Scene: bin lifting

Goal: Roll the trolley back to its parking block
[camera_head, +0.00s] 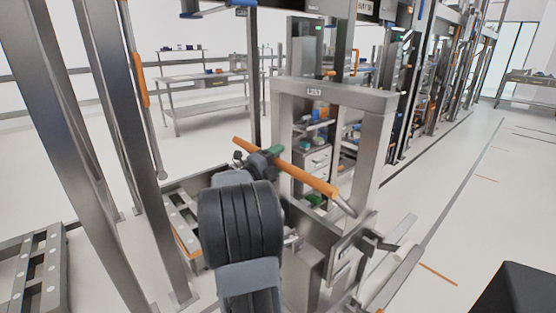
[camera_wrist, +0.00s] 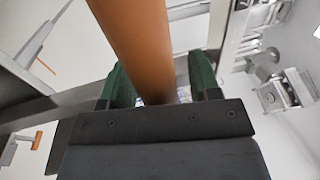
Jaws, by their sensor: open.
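The trolley (camera_head: 376,150) is a grey metal frame with a label plate on its top beam, standing in front of me in the head view. Its orange handle bar (camera_head: 305,178) slants across the front. My gripper (camera_head: 270,156) is at the handle's left part. In the wrist view the orange bar (camera_wrist: 140,40) runs between the green fingers of my gripper (camera_wrist: 160,75). The fingers stand on either side of the bar, with a gap visible at the right. I cannot make out which floor part is the parking block.
Steel posts (camera_head: 85,140) stand close on the left. A low slatted metal platform (camera_head: 38,275) lies at the lower left. Workbenches (camera_head: 205,92) stand at the back. Tall racks line the right back. The floor (camera_head: 450,230) at the right is open, with painted lines.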

